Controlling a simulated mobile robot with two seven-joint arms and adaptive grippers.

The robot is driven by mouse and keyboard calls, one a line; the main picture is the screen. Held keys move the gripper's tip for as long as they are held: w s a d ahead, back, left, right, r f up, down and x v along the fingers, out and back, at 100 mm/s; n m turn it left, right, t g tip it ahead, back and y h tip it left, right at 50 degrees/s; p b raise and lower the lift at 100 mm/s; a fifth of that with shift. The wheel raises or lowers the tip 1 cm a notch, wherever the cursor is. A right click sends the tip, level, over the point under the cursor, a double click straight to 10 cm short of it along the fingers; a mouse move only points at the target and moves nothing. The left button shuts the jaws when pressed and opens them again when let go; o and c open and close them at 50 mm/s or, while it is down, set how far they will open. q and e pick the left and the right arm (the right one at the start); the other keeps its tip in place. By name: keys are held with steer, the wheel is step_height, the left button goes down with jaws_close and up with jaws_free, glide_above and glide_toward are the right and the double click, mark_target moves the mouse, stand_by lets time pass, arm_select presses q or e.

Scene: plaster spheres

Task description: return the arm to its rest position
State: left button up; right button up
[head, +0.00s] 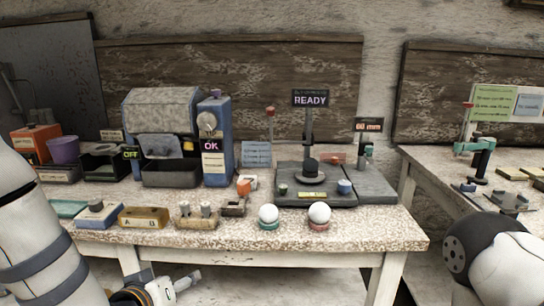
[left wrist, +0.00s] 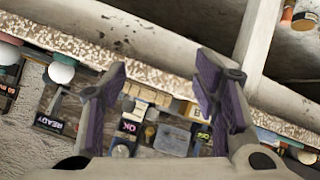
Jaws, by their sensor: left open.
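My left gripper (head: 168,286) is low at the bottom left of the head view, in front of and below the table's front edge. The left wrist view shows its two purple-padded fingers (left wrist: 165,88) spread apart with nothing held between them. The left arm (head: 40,235) comes in from the left edge. A white sphere on a green base (head: 268,213) and one on a pink base (head: 319,212) stand apart from the gripper near the table's front edge. Part of my right arm (head: 495,262) shows at the lower right; its gripper is out of view.
The speckled table (head: 385,232) carries a blue machine (head: 216,140), a dark platform with a READY sign (head: 310,98), and several small trays along the front. A second table (head: 440,165) stands at the right. Table legs stand below the front edge.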

arm_select(q)
steer(key=s+a+f+m+g, duration=0.15)
steer(key=s+f+g, duration=0.55)
steer(key=s+f, duration=1.1)
steer(key=s+a+f+m+g+y, duration=0.1)
steer(key=s+g, duration=0.4)
steer(key=s, duration=1.4)
steer(key=shift+s+a+f+m+g, duration=0.4)
steer(key=shift+f+m, duration=0.05)
steer(key=shift+f, duration=0.05)
arm_select(e)
steer(key=shift+s, duration=0.3)
